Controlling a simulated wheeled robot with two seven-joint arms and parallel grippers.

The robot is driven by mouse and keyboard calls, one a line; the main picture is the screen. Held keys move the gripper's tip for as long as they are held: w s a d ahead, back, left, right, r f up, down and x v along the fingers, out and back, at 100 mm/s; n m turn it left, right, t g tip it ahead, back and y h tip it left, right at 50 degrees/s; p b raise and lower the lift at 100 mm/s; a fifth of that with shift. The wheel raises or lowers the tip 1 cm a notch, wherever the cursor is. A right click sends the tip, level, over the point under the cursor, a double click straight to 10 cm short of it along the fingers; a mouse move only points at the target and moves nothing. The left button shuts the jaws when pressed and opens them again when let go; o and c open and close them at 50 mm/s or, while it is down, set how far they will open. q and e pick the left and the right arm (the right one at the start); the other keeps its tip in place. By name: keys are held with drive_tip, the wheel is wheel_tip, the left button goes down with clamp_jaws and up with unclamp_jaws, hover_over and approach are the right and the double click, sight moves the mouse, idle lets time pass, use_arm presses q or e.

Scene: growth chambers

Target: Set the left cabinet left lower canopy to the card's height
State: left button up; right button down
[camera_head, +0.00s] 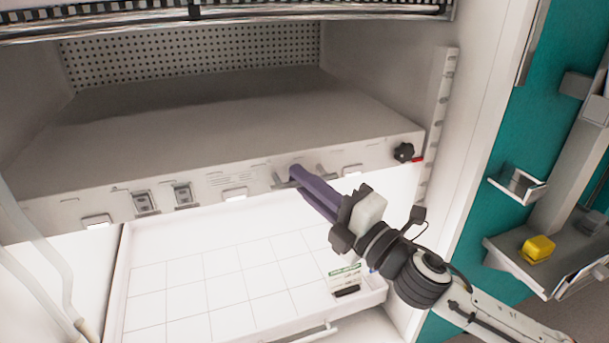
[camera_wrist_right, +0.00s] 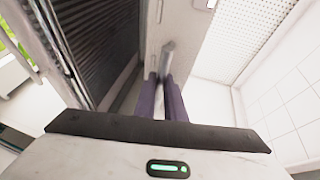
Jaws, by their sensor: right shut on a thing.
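The lower canopy (camera_head: 220,130) is a wide grey box spanning the cabinet, with a pale front face. A black knob (camera_head: 404,152) and a red pointer (camera_head: 417,160) sit at its right end, beside a notched upright strip (camera_head: 441,115). My right gripper (camera_head: 297,177), with purple fingers, is shut on the bar handle (camera_head: 322,170) at the middle of the front face. The handle also shows between the fingers in the right wrist view (camera_wrist_right: 166,60). The card (camera_head: 345,276), with a green header, is at the tray's right front; its writing is too small to read. My left gripper is not in view.
A white gridded tray (camera_head: 180,292) lies below the canopy. Clear tubes (camera_head: 40,270) hang at the left. Right of the cabinet, a yellow block (camera_head: 538,248) rests on a grey shelf (camera_head: 510,252) against a teal wall. Open space lies above the canopy.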

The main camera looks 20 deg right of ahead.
use_arm(q)
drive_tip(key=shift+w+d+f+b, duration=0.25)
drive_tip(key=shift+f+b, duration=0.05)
drive_tip(key=shift+b, duration=0.05)
use_arm(e)
wheel_tip(320, 180, down, 2)
drive_tip(key=c, duration=1.8)
unclamp_jaws()
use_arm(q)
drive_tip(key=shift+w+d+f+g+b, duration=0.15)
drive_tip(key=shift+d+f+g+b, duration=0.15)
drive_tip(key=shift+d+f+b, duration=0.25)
use_arm(e)
drive_tip(key=shift+v, duration=5.15)
